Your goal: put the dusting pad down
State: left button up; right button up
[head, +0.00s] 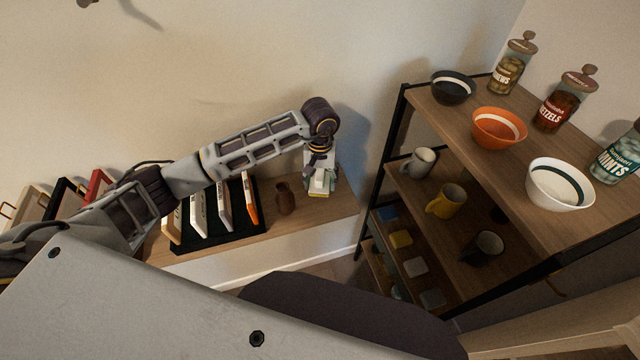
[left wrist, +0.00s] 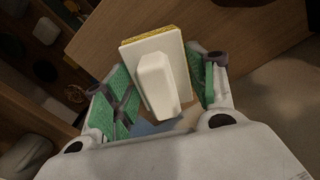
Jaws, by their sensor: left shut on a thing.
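The dusting pad (left wrist: 158,83) has a white block handle on a white plate with a yellow layer beneath. In the left wrist view it sits between the green-lined fingers of my left gripper (left wrist: 163,92), which is shut on it. In the head view my left gripper (head: 322,178) points down at the right part of the low wooden ledge (head: 338,207), with a strip of the pad's yellow showing under it. I cannot tell whether the pad touches the ledge. My right gripper is in neither view.
A small brown vase (head: 285,198) stands just left of the gripper, beside a dark rack (head: 215,238) of upright panels. A black-framed shelf unit (head: 385,160) with bowls, jars and mugs stands right. Some ledge right of the gripper is bare.

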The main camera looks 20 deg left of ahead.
aim_at(320, 174)
pick_arm(q)
jog(key=shift+f+p, duration=0.3)
jog(key=shift+f, duration=1.1)
jog(key=shift+f, duration=0.15)
jog(key=o, duration=0.9)
notch_tip(320, 174, up, 11)
jog(key=b, duration=0.2)
jog(key=shift+b, duration=0.4)
jog(key=shift+r, duration=0.6)
